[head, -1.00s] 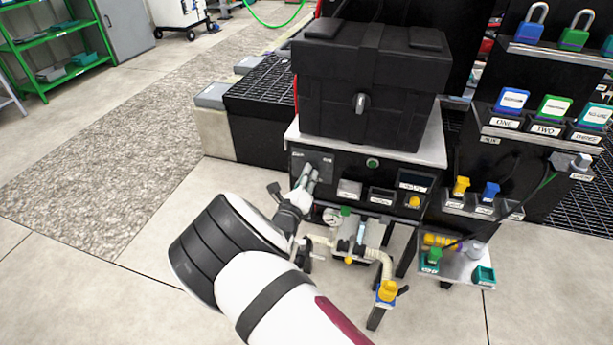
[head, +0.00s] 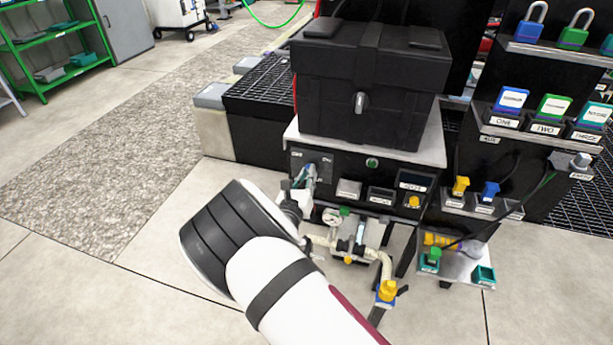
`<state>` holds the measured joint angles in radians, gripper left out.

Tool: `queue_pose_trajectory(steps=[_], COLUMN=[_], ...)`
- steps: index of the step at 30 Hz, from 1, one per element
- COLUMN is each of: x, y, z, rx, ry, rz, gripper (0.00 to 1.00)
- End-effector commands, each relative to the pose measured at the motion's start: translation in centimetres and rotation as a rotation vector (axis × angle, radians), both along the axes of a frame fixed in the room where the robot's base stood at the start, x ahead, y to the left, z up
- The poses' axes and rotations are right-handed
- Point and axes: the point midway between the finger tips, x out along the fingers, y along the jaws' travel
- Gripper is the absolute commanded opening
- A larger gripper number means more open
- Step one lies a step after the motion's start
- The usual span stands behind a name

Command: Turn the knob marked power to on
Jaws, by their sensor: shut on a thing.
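The black control panel (head: 345,167) is on the front of the stand under a black case. Two small pale labels show at its upper left; they look like OFF and ON, but are too small to read surely. My gripper (head: 309,174) is at the panel's left part, below these labels, with its fingers against the panel front. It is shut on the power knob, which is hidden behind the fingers. I cannot tell which way the knob points.
A green button (head: 372,163) and a yellow knob (head: 414,202) are farther right on the panel. Pale piping (head: 384,266) and a gauge (head: 331,216) sit just below my gripper. The black case (head: 368,85) stands above. Open floor lies left.

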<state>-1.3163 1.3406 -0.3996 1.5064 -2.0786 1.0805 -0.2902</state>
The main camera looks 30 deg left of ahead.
Motion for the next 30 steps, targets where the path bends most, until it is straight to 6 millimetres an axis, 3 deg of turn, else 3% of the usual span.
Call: queue_pose_trajectory(steps=[30], x=[0.16], y=[-0.51], z=[-0.19], rx=[0.865], ry=[0.208], rz=[0.0], gripper=[0.0])
